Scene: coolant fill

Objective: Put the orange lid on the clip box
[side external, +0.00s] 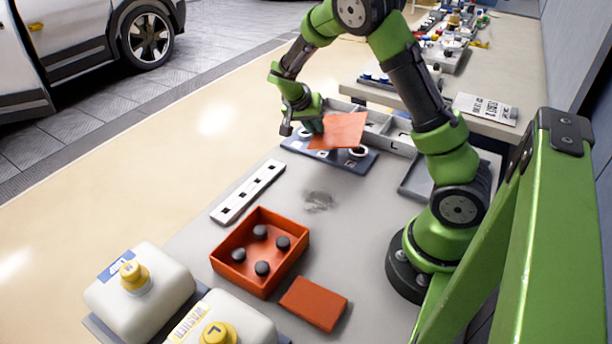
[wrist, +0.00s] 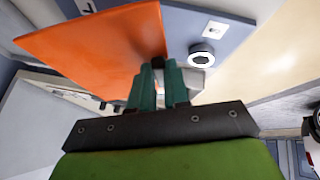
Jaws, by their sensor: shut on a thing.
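The orange lid (side external: 342,129), a thin flat plate, is held tilted above a blue-grey plate. My gripper (side external: 316,126) is shut on it at its left edge in the side view. In the wrist view the lid (wrist: 88,50) spreads left from my gripper's teal fingertips (wrist: 158,66); the exact grip is partly hidden. The clip box (side external: 228,262) is an open orange box, nearer the side camera and well away from my gripper. Several dark round knobs are inside it.
The blue-grey plate (side external: 298,147) with dark rings lies under the lid; it shows in the wrist view (wrist: 232,40) too. A white strip (side external: 248,192), an orange block (side external: 313,303) and white jugs (side external: 160,290) surround the box. Grey trays (side external: 400,143) stand behind. The table's middle is clear.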

